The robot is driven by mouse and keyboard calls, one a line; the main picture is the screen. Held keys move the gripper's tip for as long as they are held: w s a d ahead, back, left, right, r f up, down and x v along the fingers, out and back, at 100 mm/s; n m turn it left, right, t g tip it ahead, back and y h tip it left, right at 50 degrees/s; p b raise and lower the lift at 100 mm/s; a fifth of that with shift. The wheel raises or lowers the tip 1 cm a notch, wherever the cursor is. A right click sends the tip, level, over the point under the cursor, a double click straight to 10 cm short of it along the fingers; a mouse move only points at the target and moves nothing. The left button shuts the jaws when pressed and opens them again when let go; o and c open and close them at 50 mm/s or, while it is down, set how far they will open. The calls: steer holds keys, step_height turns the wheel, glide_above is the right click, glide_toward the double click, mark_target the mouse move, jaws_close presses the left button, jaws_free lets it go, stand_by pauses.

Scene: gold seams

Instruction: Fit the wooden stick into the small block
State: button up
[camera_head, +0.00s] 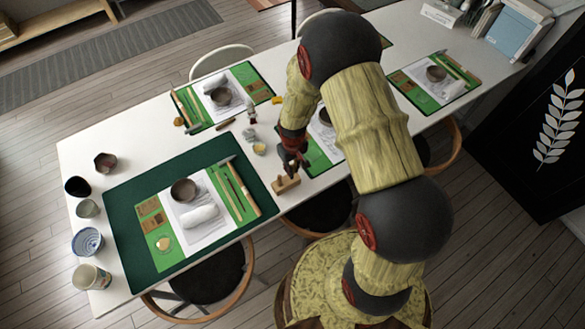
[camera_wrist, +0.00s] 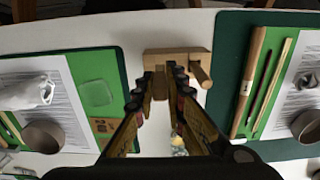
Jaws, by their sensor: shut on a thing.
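The small wooden block (camera_wrist: 178,57) lies on the white table in front of my fingertips in the wrist view. It also shows below my gripper in the head view (camera_head: 286,185). A round wooden peg (camera_wrist: 201,75) stands at the block's right end in the wrist view. My gripper (camera_wrist: 160,76) is shut on a slim brown wooden piece, apparently the wooden stick (camera_wrist: 160,84), near the block's left part. In the head view my gripper (camera_head: 291,166) is just above the block. The stick's far end is hidden, so I cannot tell whether it is in the block.
A dark green mat (camera_head: 120,197) with a bowl, paper and tools lies left of the block. A green place setting (camera_wrist: 95,75) lies close on the block's other side. Several cups line the table's left end. Small items (camera_head: 258,148) stand behind the block.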

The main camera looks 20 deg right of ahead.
steer(key=shift+f, duration=0.35)
stand_by(0.6)
steer(key=o, duration=0.9)
steer(key=shift+c, duration=0.2)
steer(key=shift+r, duration=0.15)
steer(key=shift+r+p, duration=1.5)
steer(key=shift+r, duration=0.9)
step_height(320, 180, up, 12)
